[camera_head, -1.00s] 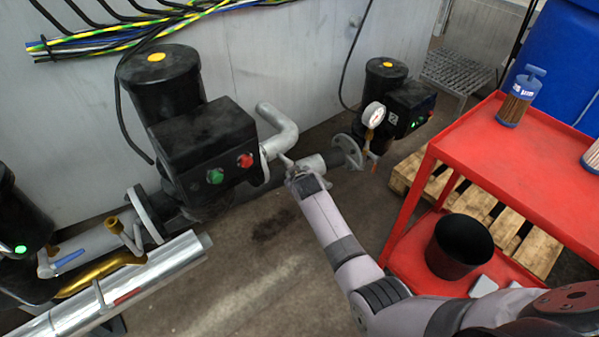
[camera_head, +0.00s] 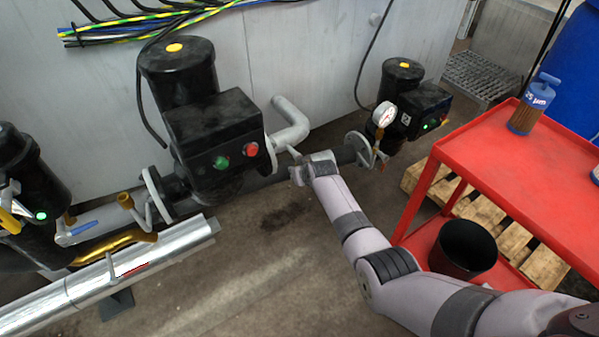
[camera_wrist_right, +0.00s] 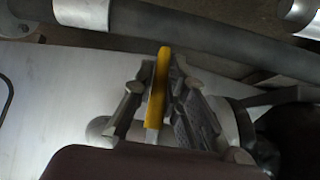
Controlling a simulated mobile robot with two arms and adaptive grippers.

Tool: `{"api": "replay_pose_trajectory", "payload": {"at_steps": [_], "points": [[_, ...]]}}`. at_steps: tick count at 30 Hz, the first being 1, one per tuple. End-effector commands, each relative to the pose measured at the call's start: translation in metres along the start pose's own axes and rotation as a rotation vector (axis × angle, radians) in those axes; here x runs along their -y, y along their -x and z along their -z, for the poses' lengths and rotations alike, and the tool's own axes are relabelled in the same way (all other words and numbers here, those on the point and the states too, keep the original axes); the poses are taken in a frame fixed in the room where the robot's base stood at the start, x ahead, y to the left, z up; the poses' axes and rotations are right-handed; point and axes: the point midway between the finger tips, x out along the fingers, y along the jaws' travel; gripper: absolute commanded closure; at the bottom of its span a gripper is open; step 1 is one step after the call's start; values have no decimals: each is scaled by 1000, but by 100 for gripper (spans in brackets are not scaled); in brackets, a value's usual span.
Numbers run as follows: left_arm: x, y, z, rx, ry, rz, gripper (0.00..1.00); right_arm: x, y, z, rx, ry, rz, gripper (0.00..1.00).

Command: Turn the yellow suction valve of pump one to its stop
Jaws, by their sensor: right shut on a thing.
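The yellow valve lever (camera_wrist_right: 159,90) shows in the right wrist view, standing between the two fingers of my right gripper (camera_wrist_right: 162,75). The gripper is shut on it. In the head view my right gripper (camera_head: 298,166) is by the grey pipe, just right of the middle black pump (camera_head: 212,130). There the held lever is hidden by the gripper, and I cannot read a pump number beside it. My left gripper is not in view.
A red cart (camera_head: 490,150) with a blue-capped filter (camera_head: 535,105) and a black bucket (camera_head: 464,248) stands right. A smaller pump (camera_head: 402,88) with a gauge (camera_head: 384,114) is behind. Another yellow handle (camera_head: 10,224) is at the far left. A silver pipe (camera_head: 165,258) lies front left. Middle floor is clear.

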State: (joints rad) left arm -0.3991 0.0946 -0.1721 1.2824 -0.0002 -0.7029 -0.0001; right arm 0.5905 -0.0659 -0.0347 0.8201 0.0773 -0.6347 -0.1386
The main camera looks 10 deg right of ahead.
Motion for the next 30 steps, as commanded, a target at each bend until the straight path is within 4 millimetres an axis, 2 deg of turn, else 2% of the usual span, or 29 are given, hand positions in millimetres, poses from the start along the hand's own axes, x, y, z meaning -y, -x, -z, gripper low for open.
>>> {"api": "replay_pose_trajectory", "payload": {"at_steps": [5,6,15,25,30], "points": [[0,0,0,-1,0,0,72,3,-1,-5,11,-3,5,100],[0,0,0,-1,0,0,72,3,-1,-5,11,-3,5,85],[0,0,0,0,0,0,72,2,0,-2,5,-1,2,66],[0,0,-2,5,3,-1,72,0,1,-1,1,-1,1,66],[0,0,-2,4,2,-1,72,0,10,-1,0,-1,0,66]]}}
